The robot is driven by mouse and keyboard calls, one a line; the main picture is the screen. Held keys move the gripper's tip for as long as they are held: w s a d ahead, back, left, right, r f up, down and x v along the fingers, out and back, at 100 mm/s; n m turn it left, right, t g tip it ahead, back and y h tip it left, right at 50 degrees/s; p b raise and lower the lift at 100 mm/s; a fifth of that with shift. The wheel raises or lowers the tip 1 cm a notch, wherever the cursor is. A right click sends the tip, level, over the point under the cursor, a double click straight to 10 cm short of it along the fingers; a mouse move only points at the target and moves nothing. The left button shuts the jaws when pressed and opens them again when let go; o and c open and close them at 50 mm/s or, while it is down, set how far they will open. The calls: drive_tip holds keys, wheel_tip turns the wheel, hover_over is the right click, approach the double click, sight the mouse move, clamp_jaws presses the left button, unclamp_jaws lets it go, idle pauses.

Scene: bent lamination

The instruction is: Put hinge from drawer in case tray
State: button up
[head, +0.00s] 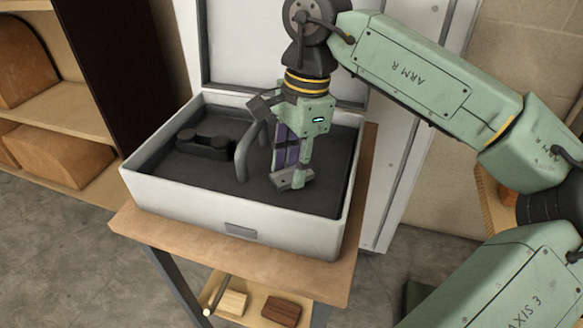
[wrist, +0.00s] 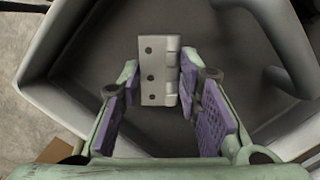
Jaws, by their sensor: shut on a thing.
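The hinge (wrist: 158,72) is a pale metal plate with several dark screw holes and knuckles along its right side. My gripper (wrist: 158,88) is shut on it, with a purple-padded finger on each side. In the head view the hinge (head: 287,180) shows at the tips of my gripper (head: 290,170). The case (head: 180,190) is an open white box with a dark grey tray inside (head: 240,193). My gripper points down into the right part of this tray. I cannot tell whether the hinge touches the tray floor. The drawer is not recognisable in these views.
A dark object with rounded knobs (head: 205,143) lies in the case's left part. A grey curved bar (head: 243,160) stands left of my gripper. The case rests on a wooden table (head: 330,275); wooden blocks (head: 282,311) lie on a shelf below.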

drive_tip(key=shift+f, duration=0.95)
drive_tip(key=shift+f, duration=0.1)
drive_tip(key=shift+f, duration=0.15)
drive_tip(key=o, duration=1.2)
wheel_tip(320, 180, up, 12)
drive_tip(key=d+b, duration=0.1)
drive_tip(key=shift+w+d+r+b, duration=0.25)
drive_tip(key=shift+w+d+b, duration=0.05)
drive_tip(key=shift+w, duration=0.15)
